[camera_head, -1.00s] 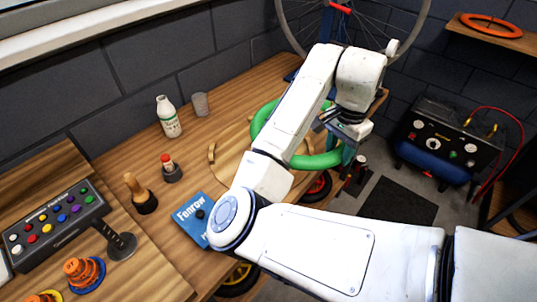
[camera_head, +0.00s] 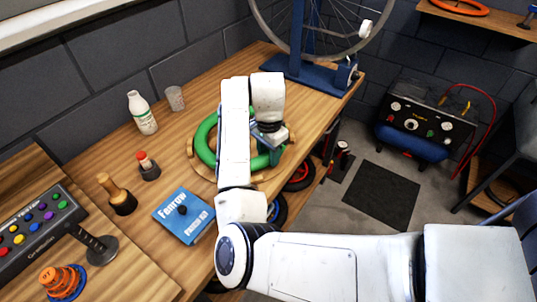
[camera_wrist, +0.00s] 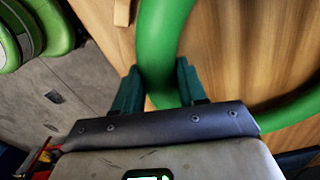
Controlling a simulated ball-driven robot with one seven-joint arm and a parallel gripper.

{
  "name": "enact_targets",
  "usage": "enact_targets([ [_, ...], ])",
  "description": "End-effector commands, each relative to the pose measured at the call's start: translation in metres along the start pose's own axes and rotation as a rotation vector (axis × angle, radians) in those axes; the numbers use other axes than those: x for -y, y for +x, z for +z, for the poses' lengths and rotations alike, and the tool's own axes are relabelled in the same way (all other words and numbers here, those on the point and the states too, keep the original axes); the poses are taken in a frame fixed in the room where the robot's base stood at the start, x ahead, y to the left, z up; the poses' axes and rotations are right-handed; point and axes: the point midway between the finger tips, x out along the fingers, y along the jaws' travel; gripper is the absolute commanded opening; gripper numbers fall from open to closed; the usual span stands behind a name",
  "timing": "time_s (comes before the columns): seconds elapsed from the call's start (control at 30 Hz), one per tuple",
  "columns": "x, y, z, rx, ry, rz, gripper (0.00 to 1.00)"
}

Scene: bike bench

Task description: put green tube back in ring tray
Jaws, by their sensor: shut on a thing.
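The green tube (camera_head: 204,142) is a thick ring. In the head view it lies over the round wooden ring tray (camera_head: 190,148), within the raised rim pieces that show at the left and front. I cannot tell whether it rests on the tray or hangs just above it. My gripper (camera_head: 272,150) is at the tube's right side, partly hidden by my arm. In the wrist view, my gripper (camera_wrist: 158,82) has its two teal fingers on either side of the tube (camera_wrist: 160,45), shut on it. My arm hides the tube's middle and part of the tray.
A white bottle (camera_head: 142,113), a clear cup (camera_head: 175,98), a red-capped bottle (camera_head: 148,166) and a blue booklet (camera_head: 184,215) stand or lie left of the tray. A blue wheel stand (camera_head: 315,73) is behind. The bench's right edge is close to the tray.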

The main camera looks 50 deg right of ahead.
Motion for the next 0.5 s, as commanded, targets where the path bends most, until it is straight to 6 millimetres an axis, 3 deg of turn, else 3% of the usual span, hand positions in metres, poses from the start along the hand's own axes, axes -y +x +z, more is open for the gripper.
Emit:
enact_targets([
  [0.13,0.0003,0.0107,0.0005,0.0,-0.001,-0.001,0.02],
  [0.43,0.0002,0.0129,0.0001,0.0,-0.001,-0.002,0.02],
  [0.47,0.0001,0.0129,0.0001,0.0,-0.001,-0.001,0.43],
  [0.5,0.0001,0.0127,0.0001,0.0,-0.001,-0.001,0.47],
])
